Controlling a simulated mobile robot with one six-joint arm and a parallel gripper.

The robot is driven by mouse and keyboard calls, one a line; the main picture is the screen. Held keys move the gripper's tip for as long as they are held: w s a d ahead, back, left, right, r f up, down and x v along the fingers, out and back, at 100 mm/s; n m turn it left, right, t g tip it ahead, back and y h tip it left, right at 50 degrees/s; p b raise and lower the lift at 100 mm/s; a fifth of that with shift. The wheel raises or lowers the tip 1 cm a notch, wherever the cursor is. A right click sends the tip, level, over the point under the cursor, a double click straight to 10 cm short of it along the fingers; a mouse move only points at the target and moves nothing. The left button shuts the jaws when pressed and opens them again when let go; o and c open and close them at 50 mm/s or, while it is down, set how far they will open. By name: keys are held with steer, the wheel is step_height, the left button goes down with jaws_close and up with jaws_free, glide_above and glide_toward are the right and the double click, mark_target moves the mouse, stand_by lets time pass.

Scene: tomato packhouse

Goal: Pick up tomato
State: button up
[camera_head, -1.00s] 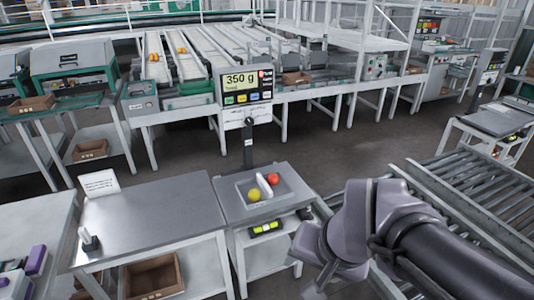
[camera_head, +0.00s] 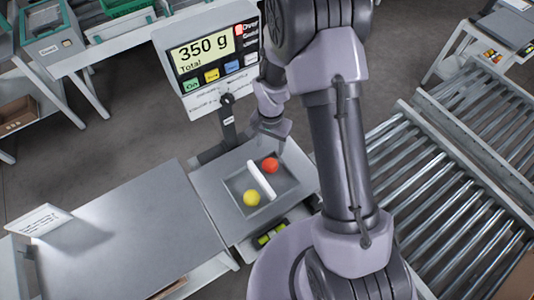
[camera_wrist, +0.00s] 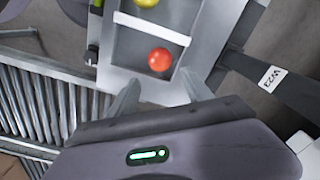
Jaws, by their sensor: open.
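A red tomato (camera_head: 270,165) and a yellow tomato (camera_head: 251,198) lie in a shallow divided tray (camera_head: 287,184) on the scale, on opposite sides of a white divider (camera_head: 261,180). In the wrist view the red tomato (camera_wrist: 160,60) is just beyond the fingertips, and the yellow tomato (camera_wrist: 147,2) is cut by the top edge. My gripper (camera_head: 272,128) is above the far side of the tray, close to the red tomato. In the wrist view its two fingers (camera_wrist: 160,88) are apart with nothing between them.
The scale display (camera_head: 207,50) reads 350 g and stands behind the tray on a post. A roller conveyor (camera_head: 435,190) is at right.

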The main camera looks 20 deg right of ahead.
mark_target(270, 162)
step_height(270, 162, down, 9)
steer(key=shift+r+b, duration=0.2)
steer(key=shift+b, duration=1.05)
step_height(270, 162, down, 5)
steer(key=shift+w+d+r+b, duration=0.1)
steer(key=shift+b, duration=0.95)
steer(key=shift+r, duration=0.15)
steer(key=c, duration=0.6)
